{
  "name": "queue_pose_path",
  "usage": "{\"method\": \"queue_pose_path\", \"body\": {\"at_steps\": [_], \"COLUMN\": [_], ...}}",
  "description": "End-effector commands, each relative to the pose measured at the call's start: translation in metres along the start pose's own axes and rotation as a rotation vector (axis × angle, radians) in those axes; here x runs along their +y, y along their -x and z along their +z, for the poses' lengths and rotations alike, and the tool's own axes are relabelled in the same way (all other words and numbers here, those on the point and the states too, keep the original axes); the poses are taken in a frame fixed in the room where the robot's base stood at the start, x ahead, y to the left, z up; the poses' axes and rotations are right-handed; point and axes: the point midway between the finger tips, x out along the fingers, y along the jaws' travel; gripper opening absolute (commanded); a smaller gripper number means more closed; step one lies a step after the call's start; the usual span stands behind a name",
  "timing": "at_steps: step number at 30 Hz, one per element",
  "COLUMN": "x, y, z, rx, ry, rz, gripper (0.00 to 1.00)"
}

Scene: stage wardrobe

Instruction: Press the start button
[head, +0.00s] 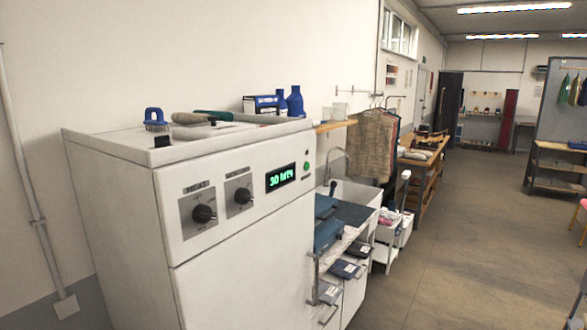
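A white machine (250,270) stands at the left in the head view, its control panel facing right and toward me. A small round green start button (306,167) sits at the right end of the panel. Left of it a dark display (280,177) glows green and seems to read "30 MIN". Two black dials, a left one (204,213) and a right one (242,196), are further left on the panel. The left dial's plate seems to read "HEAT". My gripper is not in view.
Brushes (156,119), a blue-and-white box (263,104) and blue bottles (295,101) are on the machine's top. A sink (350,192) and a shelf rack with blue folded items (328,234) stand just beyond it. The floor (460,250) to the right is clear.

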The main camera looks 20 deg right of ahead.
Motion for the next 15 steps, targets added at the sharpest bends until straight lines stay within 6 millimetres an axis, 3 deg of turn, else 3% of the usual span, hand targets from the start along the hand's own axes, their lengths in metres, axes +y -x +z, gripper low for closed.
{"method": "queue_pose_path", "body": {"at_steps": [2, 13, 15], "x": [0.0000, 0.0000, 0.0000], "y": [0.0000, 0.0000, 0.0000], "z": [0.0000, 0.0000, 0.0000], "rx": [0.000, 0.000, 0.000], "ry": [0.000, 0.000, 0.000], "rz": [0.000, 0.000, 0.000], "gripper": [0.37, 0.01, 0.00]}}
